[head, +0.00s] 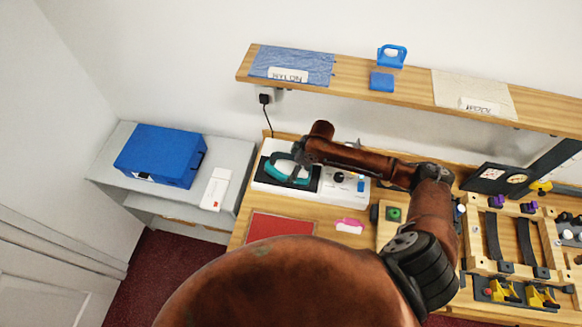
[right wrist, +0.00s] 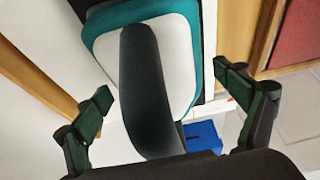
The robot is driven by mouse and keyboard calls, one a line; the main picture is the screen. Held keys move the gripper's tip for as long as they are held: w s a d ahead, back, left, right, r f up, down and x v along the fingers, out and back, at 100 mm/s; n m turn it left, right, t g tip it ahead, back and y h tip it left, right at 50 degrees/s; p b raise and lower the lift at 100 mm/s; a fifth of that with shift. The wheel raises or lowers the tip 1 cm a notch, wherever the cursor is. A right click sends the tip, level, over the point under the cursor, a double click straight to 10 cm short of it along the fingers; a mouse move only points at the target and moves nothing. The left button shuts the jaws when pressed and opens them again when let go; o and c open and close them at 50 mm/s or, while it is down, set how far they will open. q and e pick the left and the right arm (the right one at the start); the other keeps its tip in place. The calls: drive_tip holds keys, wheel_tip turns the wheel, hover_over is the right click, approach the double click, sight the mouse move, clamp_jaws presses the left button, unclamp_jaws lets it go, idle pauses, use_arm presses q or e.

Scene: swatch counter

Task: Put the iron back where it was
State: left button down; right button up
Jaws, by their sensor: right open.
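The iron (head: 283,170), teal and white with a dark handle, sits on the black pad of a white station (head: 262,187) at the left end of the wooden counter. My right gripper (head: 297,158) is at the iron, partly covering it in the head view. In the right wrist view the iron's dark handle (right wrist: 145,85) lies between the two spread fingers of my right gripper (right wrist: 163,86). Both fingers stand clear of the handle, and the gripper is open. My left gripper is not in view.
A shelf (head: 400,95) with fabric swatches and a blue holder runs above the counter. A red mat (head: 280,225) and a pink piece (head: 350,226) lie in front. A blue box (head: 160,155) is on the grey side table. Fixtures crowd the right side.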

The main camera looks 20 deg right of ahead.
drive_tip(key=shift+b+v, duration=0.35)
drive_tip(key=shift+v, duration=3.5)
